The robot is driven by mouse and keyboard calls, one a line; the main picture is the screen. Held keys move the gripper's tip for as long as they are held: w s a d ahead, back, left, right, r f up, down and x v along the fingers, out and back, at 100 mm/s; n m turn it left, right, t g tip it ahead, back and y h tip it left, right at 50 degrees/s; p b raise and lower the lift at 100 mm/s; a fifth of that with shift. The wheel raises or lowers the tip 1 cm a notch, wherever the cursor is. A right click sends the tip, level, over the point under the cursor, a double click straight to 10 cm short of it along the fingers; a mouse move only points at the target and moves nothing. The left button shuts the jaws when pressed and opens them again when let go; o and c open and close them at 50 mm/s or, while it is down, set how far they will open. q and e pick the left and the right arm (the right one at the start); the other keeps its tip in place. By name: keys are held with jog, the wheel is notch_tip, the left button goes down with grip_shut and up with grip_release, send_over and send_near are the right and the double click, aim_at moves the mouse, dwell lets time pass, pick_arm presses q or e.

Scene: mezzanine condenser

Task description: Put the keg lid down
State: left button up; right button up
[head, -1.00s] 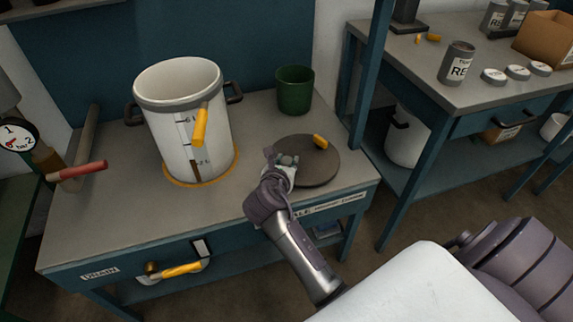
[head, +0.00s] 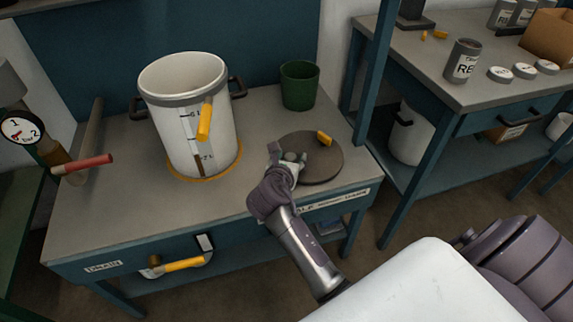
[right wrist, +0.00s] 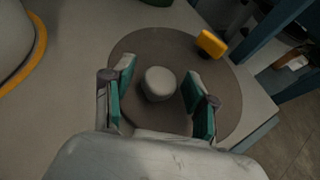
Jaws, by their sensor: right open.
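The keg lid (head: 318,170) is a dark grey-brown disc lying flat on the bench, right of the keg. In the right wrist view, the lid (right wrist: 150,45) shows a pale round knob (right wrist: 159,84) near its middle and a yellow tab (right wrist: 211,43) at its rim. My right gripper (head: 288,160) is over the near left part of the lid. In the right wrist view, my right gripper (right wrist: 158,98) is open, its teal-padded fingers on either side of the knob with gaps. The white keg (head: 180,125) stands open-topped on a yellow ring. My left gripper is not in view.
A green cup (head: 299,86) stands behind the lid. A red-handled tool (head: 84,164) is at the bench's left. The lid sits near the bench's right edge. A second table (head: 455,95) at right holds cans and a box.

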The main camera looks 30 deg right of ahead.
pick_arm(q)
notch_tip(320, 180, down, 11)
jog(key=p, duration=0.3)
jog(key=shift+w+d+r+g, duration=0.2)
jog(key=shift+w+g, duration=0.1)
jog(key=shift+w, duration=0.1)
pick_arm(e)
jog(key=v, duration=1.2)
jog(key=shift+f, duration=0.1)
